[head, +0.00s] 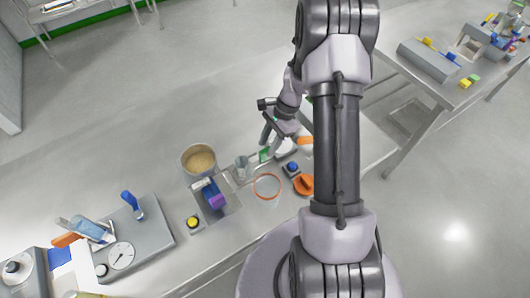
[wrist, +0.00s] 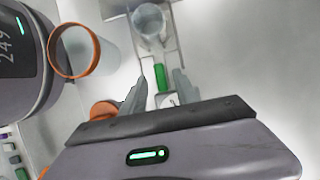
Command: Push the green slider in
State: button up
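The green slider (wrist: 160,77) is a small upright green bar near the middle of the wrist view, with a darker green piece and a white block (wrist: 168,100) just below it. In the head view the green slider (head: 265,154) is a small patch beside my gripper (head: 272,140), partly hidden by it. In the wrist view my gripper (wrist: 161,78) is open. Its two grey fingers stand on either side of the slider, with a gap visible on each side. Whether they touch anything below is hard to tell.
A clear beaker (wrist: 148,22) stands just beyond the slider. An orange-rimmed clear cylinder (wrist: 102,55) and a dark device with a numeric display (wrist: 15,45) are at left. In the head view, an orange knob (head: 304,184), a blue button (head: 292,167) and a grain-filled pot (head: 199,160) are nearby.

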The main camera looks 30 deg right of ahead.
aim_at(266, 149)
jog(key=shift+x, duration=1.5)
jog(key=shift+c, duration=0.5)
grip_shut()
jog(key=shift+w+a, duration=0.1)
